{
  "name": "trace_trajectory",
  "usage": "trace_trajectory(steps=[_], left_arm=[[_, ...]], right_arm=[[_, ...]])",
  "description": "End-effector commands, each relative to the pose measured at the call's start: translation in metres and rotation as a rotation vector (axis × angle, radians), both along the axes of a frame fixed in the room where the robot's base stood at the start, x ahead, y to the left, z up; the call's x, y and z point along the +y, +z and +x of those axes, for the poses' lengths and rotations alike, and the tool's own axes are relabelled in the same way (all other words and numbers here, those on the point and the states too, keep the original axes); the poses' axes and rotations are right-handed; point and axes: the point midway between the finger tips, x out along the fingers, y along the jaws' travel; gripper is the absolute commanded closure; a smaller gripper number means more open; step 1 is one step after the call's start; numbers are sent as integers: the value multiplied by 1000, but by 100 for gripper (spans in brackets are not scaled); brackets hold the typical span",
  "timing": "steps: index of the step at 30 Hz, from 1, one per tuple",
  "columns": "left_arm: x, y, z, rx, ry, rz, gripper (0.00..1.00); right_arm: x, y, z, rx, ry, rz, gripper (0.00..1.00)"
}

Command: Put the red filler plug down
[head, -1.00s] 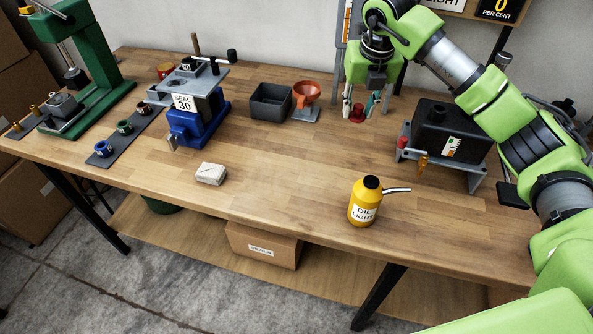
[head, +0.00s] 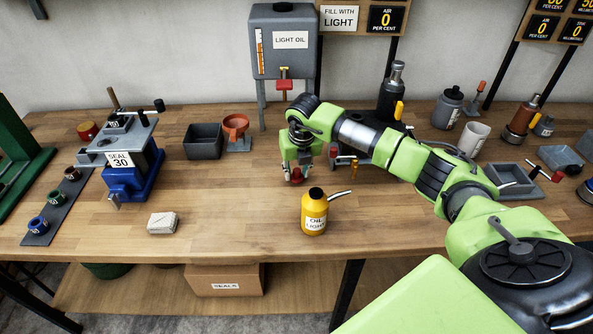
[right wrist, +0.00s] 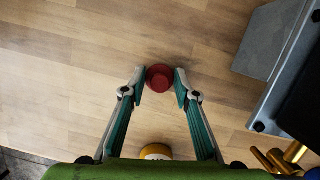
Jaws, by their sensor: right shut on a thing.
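The red filler plug (right wrist: 159,78) is a round red piece between the two fingertips of my right gripper (right wrist: 160,76) in the right wrist view. The fingers are shut on its sides. In the head view my right gripper (head: 297,174) points down over the bench, behind the yellow oil can (head: 314,212), with the plug low at its fingertips. I cannot tell whether the plug touches the wood. A dark box on a grey stand (right wrist: 263,115) lies to the right of the gripper. My left gripper is not in view.
The bench (head: 240,190) has bare wood left of the gripper. A grey light oil tank (head: 284,45) stands behind. A black tray (head: 203,141), an orange funnel (head: 235,125), a blue seal press (head: 130,180) and a pale block (head: 162,222) are to the left.

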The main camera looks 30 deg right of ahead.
Motion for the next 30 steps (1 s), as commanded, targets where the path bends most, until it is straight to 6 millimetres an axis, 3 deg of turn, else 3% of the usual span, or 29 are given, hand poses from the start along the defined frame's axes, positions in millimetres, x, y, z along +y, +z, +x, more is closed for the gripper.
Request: trace_trajectory(steps=[14,15,17,30], left_arm=[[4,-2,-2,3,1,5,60],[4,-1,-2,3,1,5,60],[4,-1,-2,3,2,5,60],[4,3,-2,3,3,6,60]], right_arm=[[0,-14,0,-1,0,0,87],[0,-13,0,-1,0,0,67],[0,-12,0,-1,0,0,55],[0,-6,0,-2,0,0,55]])
